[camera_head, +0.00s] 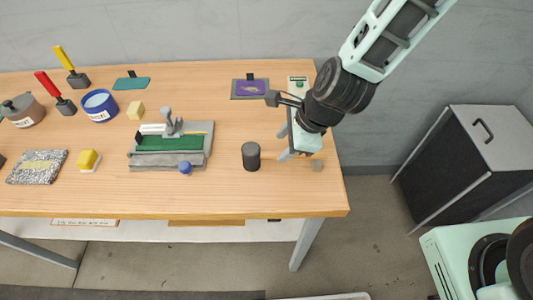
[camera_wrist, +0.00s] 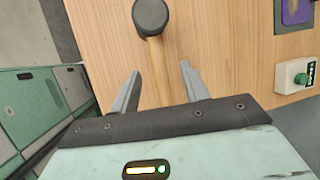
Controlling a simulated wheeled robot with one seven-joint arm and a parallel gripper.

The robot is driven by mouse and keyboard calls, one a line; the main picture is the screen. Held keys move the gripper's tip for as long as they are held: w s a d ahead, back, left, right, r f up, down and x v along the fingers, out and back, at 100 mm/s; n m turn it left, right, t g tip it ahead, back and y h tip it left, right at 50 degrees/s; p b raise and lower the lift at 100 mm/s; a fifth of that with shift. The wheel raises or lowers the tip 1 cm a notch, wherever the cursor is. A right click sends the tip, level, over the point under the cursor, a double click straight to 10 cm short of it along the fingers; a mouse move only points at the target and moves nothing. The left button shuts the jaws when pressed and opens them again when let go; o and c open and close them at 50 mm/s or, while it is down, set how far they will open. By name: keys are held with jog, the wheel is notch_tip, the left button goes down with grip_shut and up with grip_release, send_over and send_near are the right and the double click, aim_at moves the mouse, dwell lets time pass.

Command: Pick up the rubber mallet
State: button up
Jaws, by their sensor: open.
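The rubber mallet has a black cylindrical head (camera_head: 251,156) and stands head-down or lies near the table's front right; I cannot tell which from its handle, mostly hidden by my arm in the head view. In the wrist view the mallet head (camera_wrist: 151,17) is at the top, and its pale wooden handle (camera_wrist: 158,72) runs down between my fingers. My gripper (camera_wrist: 160,70) is open, one finger on each side of the handle, with visible gaps. In the head view my gripper (camera_head: 298,157) is right of the mallet head, near the table's right edge.
A grey and green press (camera_head: 170,144) stands left of the mallet, with a blue knob (camera_head: 185,168). A purple patch on a dark pad (camera_head: 250,88) lies behind. A green button box (camera_wrist: 296,75) is right of my gripper. The wooden table (camera_head: 225,195) is clear in front.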

aim_at(273, 153)
jog(key=shift+a+p+x, duration=0.15)
jog(key=shift+p+x, duration=0.3)
jog(key=shift+x, duration=0.8)
jog(key=shift+a+p+x, duration=0.15)
jog(key=shift+p+x, duration=0.3)
jog(key=shift+x, duration=0.75)
jog(key=shift+a+f, duration=0.2)
jog(key=shift+f, duration=0.35)
grip_shut()
